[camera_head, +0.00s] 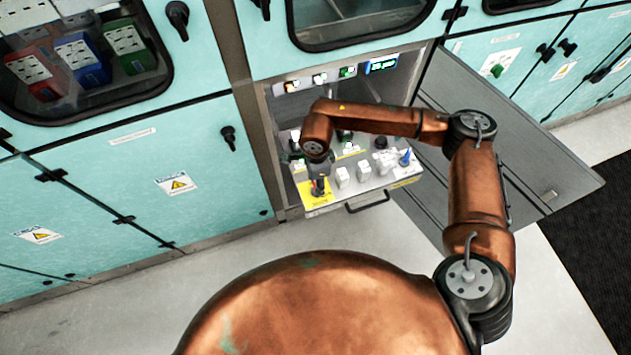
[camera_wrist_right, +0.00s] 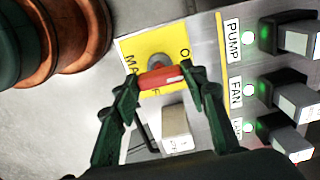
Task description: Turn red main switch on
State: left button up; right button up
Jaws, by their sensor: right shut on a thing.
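The red main switch (camera_wrist_right: 160,78) sits on a yellow plate (camera_wrist_right: 136,52) with partly hidden lettering. My right gripper (camera_wrist_right: 160,84) is shut on the red switch, with a green finger at each end of its bar. In the head view my right gripper (camera_head: 318,187) reaches down to the yellow plate (camera_head: 312,200) at the left front corner of the pulled-out panel (camera_head: 378,185). The arm hides part of the panel there. My left gripper is not in view.
Beside the switch are a pale block (camera_wrist_right: 177,128) and labelled PUMP and FAN switches with green lights (camera_wrist_right: 248,37). The panel has a black front handle (camera_head: 368,203). An open cabinet door (camera_head: 500,130) lies to the right. Closed teal cabinets (camera_head: 150,170) stand left.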

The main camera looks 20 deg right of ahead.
dwell(0.4)
jog(key=o, duration=1.2)
jog(key=shift+c, duration=0.2)
notch_tip(320, 180, up, 12)
